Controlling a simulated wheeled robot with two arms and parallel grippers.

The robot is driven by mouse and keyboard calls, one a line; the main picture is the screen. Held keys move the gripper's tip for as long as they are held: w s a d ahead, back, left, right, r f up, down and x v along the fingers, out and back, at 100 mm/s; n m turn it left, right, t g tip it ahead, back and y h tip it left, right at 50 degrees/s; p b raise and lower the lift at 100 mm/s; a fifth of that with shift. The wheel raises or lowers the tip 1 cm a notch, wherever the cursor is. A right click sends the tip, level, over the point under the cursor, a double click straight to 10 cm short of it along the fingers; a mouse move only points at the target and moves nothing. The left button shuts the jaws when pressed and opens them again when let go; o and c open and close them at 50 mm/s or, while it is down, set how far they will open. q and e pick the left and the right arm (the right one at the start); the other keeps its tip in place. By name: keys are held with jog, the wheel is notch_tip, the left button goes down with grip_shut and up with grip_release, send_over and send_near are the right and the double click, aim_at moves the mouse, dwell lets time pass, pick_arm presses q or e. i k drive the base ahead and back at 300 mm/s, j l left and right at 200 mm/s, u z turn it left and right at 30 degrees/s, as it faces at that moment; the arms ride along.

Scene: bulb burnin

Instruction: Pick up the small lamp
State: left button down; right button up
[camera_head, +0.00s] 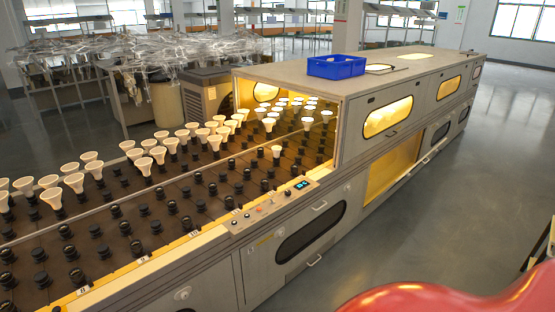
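Many small white cone-shaped lamps stand upright in black sockets on the dark rack of the burn-in machine. One small lamp (158,155) stands near the middle of the rack, and another (53,199) stands at the left. A lone small lamp (276,152) stands nearer the machine's lit opening. Several black sockets (137,248) along the near side are empty. Which lamp is the task's lamp, I cannot tell. Neither of my grippers is in view.
The burn-in machine's grey housing (350,110) covers the rack's far end, with a blue bin (336,66) on top. A control panel (275,208) sits on the near edge. Plastic-covered tables (135,55) stand behind. Grey floor (440,200) at right is clear. A red rounded surface shows bottom right.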

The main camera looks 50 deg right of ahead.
aim_at(276, 150)
jog(key=z, duration=1.45)
jog(key=i, duration=0.1)
jog(key=l+z, duration=0.05)
